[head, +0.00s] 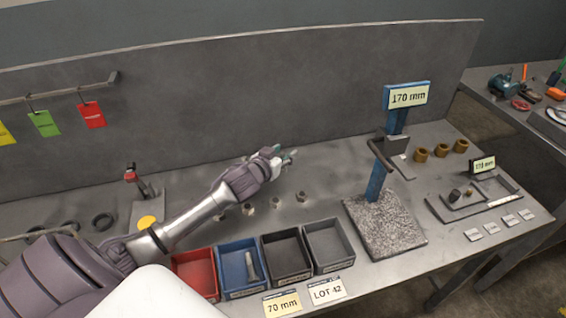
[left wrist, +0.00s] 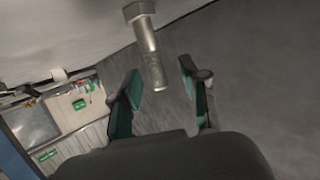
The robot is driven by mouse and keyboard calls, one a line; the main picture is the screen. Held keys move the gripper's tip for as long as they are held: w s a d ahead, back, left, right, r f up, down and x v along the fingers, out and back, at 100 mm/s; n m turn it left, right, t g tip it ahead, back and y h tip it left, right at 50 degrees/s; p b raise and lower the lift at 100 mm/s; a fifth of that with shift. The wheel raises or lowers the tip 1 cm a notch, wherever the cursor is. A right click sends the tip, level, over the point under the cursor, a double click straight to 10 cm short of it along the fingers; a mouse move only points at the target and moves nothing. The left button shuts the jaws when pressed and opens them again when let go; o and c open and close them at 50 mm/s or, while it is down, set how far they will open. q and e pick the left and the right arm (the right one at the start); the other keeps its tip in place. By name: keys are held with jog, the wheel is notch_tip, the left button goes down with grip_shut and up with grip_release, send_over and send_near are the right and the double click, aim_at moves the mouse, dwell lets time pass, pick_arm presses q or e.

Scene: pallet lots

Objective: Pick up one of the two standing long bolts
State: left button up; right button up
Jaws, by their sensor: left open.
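My left gripper (head: 286,156) reaches over the back of the bench, its fingers apart. In the left wrist view its open fingers (left wrist: 160,85) show with a standing long bolt (left wrist: 148,50) ahead of them. The bolt rests on its hex head on the bench surface, and its threaded end shows in the gap between the fingertips. I cannot tell whether a finger touches it. In the head view I cannot make out this bolt or a second standing one; the gripper and arm may hide them. My right gripper is not in view.
Several nuts (head: 276,202) stand in a row in front of the gripper. Red (head: 195,272), blue (head: 238,268) and two dark bins line the front edge; a bolt (head: 251,267) lies in the blue one. A blue post gauge (head: 376,180) stands to the right. The back panel (head: 250,90) is close behind.

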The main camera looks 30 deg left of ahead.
pick_arm(q)
grip_shut()
jog(key=shift+r, duration=0.2)
dwell(0.3)
